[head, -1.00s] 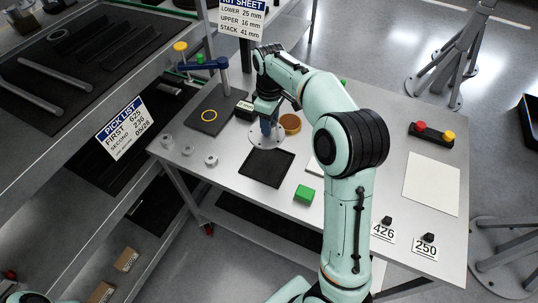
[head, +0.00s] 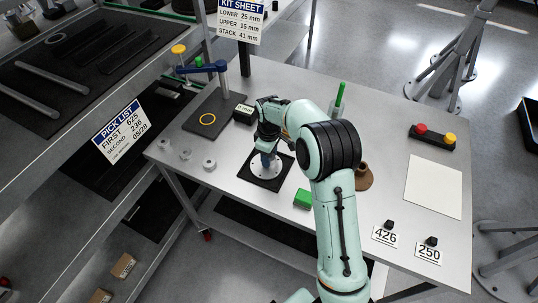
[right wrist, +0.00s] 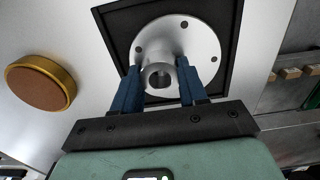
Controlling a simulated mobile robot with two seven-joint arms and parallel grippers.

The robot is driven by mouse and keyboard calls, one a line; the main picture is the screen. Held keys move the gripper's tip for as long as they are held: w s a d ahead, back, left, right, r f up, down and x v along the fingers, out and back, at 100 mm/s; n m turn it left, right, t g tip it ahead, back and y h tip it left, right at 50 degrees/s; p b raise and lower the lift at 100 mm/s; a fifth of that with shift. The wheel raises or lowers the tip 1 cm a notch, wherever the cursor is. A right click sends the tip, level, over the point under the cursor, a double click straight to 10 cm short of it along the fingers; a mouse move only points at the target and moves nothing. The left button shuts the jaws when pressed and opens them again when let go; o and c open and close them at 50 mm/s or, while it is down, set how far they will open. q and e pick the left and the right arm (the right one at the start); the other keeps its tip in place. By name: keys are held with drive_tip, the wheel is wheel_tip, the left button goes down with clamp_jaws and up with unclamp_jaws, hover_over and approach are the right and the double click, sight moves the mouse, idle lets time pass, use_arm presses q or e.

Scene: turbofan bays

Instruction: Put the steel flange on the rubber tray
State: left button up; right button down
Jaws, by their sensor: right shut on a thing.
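The steel flange (head: 257,172), a pale round disc with bolt holes and a central hub, is over the middle of the black square rubber tray (head: 271,187). My right gripper (head: 267,161) is shut on its hub from above. In the right wrist view the blue fingers (right wrist: 160,82) stand either side of the hub, and the flange (right wrist: 205,42) lies within the tray's raised rim (right wrist: 113,25). It looks flat and at or very near the tray floor; I cannot tell whether it touches. My left gripper is not in view.
A green block (head: 303,199) sits close right of the tray. A brass-rimmed brown disc (right wrist: 42,82) is beside the tray in the wrist view. A button box (head: 432,137) is farther right.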

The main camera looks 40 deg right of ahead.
drive_tip(key=shift+f, duration=0.1)
drive_tip(key=c, duration=0.6)
unclamp_jaws()
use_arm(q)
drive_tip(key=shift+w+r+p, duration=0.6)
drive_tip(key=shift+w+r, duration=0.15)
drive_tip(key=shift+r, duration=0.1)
use_arm(e)
wheel_tip(320, 180, up, 12)
